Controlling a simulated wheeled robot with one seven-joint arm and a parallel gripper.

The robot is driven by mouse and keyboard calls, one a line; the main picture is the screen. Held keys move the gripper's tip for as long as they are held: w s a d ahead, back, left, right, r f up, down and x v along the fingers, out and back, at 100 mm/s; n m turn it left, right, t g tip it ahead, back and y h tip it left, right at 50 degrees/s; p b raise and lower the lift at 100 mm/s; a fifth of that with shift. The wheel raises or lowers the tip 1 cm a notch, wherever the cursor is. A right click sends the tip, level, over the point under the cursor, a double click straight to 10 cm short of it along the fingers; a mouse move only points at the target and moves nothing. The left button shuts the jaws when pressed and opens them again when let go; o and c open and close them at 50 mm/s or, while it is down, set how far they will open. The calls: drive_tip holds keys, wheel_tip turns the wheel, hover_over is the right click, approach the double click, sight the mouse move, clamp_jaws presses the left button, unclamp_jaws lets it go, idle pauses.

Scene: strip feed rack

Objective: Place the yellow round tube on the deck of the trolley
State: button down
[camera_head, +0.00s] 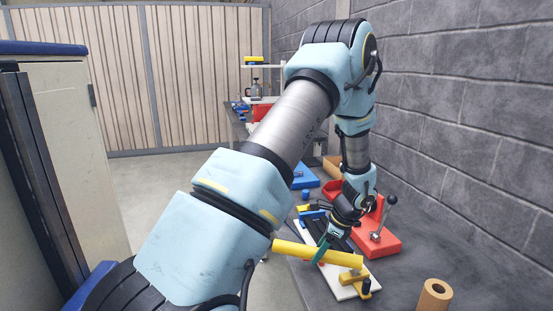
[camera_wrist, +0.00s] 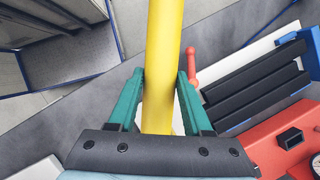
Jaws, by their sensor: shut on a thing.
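My gripper (camera_head: 322,250) is shut on the yellow round tube (camera_head: 293,250), with its green fingers on either side of it. The tube lies crosswise over the workbench in the head view. In the wrist view the tube (camera_wrist: 165,60) runs from between the fingertips (camera_wrist: 160,85) up past the top edge. I cannot tell whether it touches the fixture below. A grey surface with blue edges (camera_wrist: 85,62) shows at the upper left of the wrist view; it may be the trolley deck, but I cannot tell for sure.
The bench (camera_head: 415,275) holds a white-based fixture (camera_head: 347,291) with dark ribs, a red lever device (camera_head: 382,243) and a brown roll (camera_head: 434,296). A pale cabinet (camera_head: 75,150) stands at the left. A block wall (camera_head: 450,100) closes the right. Floor (camera_head: 165,190) is clear between.

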drive_tip(key=s+a+f+n+g+h, duration=0.2)
drive_tip(key=a+n+g, duration=0.1)
drive_tip(key=a+n, duration=0.8)
drive_tip(key=s+a+f+n+g+h, duration=0.1)
drive_tip(key=a+f+n+g+h, duration=0.15)
drive_tip(key=a+n, duration=0.9)
drive_tip(key=shift+m, duration=0.45)
wheel_tip(320, 180, down, 5)
drive_tip(key=b, duration=0.6)
drive_tip(key=shift+d+f, duration=0.1)
drive_tip(key=shift+f, duration=0.05)
